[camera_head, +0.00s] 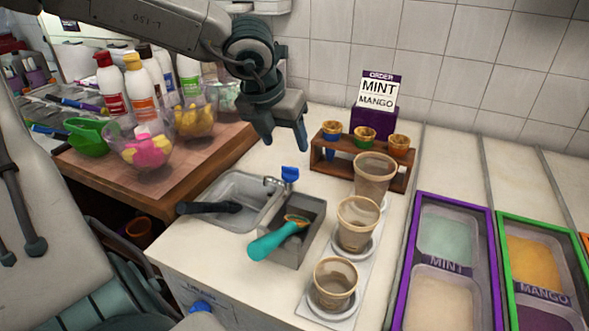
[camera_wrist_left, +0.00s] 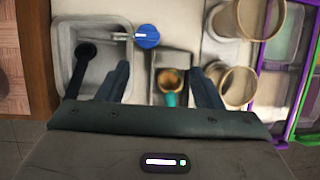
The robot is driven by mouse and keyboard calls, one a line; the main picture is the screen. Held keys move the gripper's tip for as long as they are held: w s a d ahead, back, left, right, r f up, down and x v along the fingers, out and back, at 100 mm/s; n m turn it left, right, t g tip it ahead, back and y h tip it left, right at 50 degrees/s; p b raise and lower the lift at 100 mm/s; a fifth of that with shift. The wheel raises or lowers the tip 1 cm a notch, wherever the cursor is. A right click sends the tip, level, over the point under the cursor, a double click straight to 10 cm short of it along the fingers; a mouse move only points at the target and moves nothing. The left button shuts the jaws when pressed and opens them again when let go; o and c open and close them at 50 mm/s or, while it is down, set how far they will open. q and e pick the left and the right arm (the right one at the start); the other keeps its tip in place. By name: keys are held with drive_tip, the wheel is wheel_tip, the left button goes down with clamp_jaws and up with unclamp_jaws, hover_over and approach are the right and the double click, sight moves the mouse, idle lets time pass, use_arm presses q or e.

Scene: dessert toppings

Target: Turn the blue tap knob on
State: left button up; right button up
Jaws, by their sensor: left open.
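The blue tap knob (camera_head: 290,174) sits on top of the metal tap (camera_head: 272,183) at the back right of the small sink (camera_head: 232,196). My left gripper (camera_head: 287,143) is open and empty, above and behind the knob, with its fingers pointing down. In the left wrist view the knob (camera_wrist_left: 147,36) lies beyond the open fingers (camera_wrist_left: 165,80), between their lines, nearer the left finger. The fingers are apart from the knob. My right gripper is not seen in either view.
A metal bin (camera_head: 307,228) holds a teal-handled scoop (camera_head: 275,241) beside the sink. A black handle (camera_head: 207,208) lies over the sink. Several paper cups (camera_head: 357,221) stand to the right. A wooden cone rack (camera_head: 338,157) and order sign (camera_head: 378,93) stand behind.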

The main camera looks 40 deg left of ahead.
sight(290, 168)
use_arm(q)
drive_tip(key=shift+y, duration=0.5)
drive_tip(key=x, duration=0.7)
drive_tip(key=a+x, duration=0.1)
drive_tip(key=x, duration=0.2)
drive_tip(key=shift+w+a+f, duration=0.1)
drive_tip(key=shift+a, duration=0.05)
drive_tip(key=c, duration=1)
